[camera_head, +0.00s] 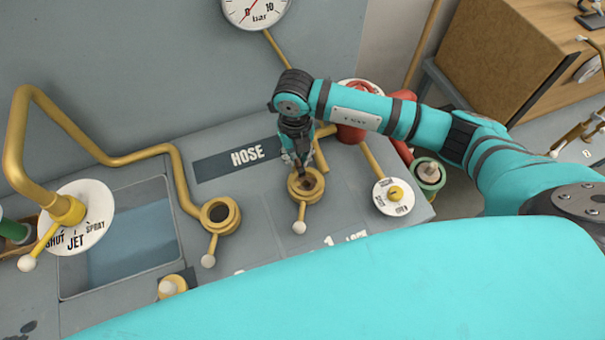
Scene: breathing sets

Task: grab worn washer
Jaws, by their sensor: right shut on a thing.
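My right gripper (304,170) points down into the open brass coupling (316,194) below the HOSE label. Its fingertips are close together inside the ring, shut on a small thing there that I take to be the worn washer. The washer itself is too small and too hidden by the fingers and rim to make out clearly. The coupling has a lever with a white knob (299,228) toward the front. My left gripper is not in view.
A second brass coupling (235,216) with a dark opening ends a bent brass pipe (110,158) on the left. A white dial (392,206) and a red part (350,133) stand close on the right. A recessed blue basin (130,250) lies left; a gauge (254,8) hangs behind.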

